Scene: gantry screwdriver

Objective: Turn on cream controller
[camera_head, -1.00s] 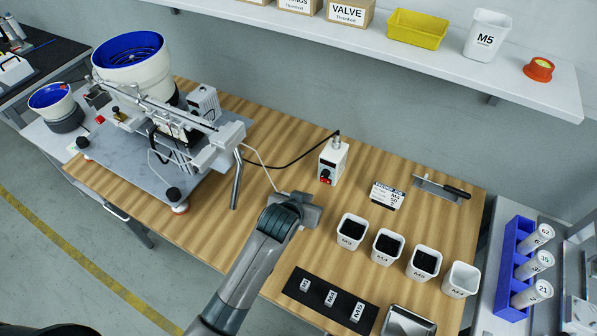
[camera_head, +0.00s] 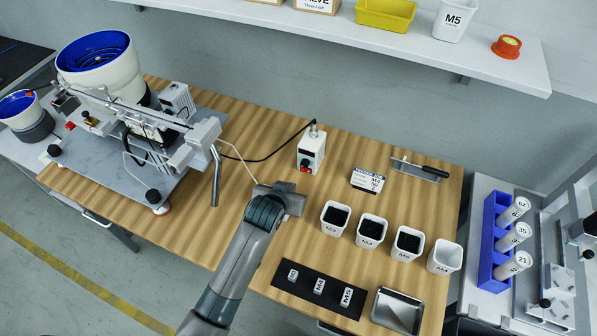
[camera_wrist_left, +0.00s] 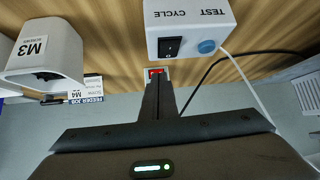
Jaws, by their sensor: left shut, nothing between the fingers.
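The cream controller (camera_head: 311,150) is an upright box with a red switch low on its front, standing near the back of the wooden table. My left gripper (camera_head: 296,198) is in front of it and a little to its left in the head view. In the left wrist view the shut, empty fingers (camera_wrist_left: 158,85) point at a small red switch in a pale housing (camera_wrist_left: 155,71). The fingers hide most of that housing, and I cannot tell whether they touch it. A white box marked TEST CYCLE (camera_wrist_left: 188,25), with a black rocker and blue button, is close beside the fingers.
White cups of screws (camera_head: 372,231) and a black label mat (camera_head: 318,289) are right of my arm. A feeder machine (camera_head: 120,165) stands at left. A black cable (camera_head: 270,155) runs behind. A card (camera_head: 367,180) stands right of the controller.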

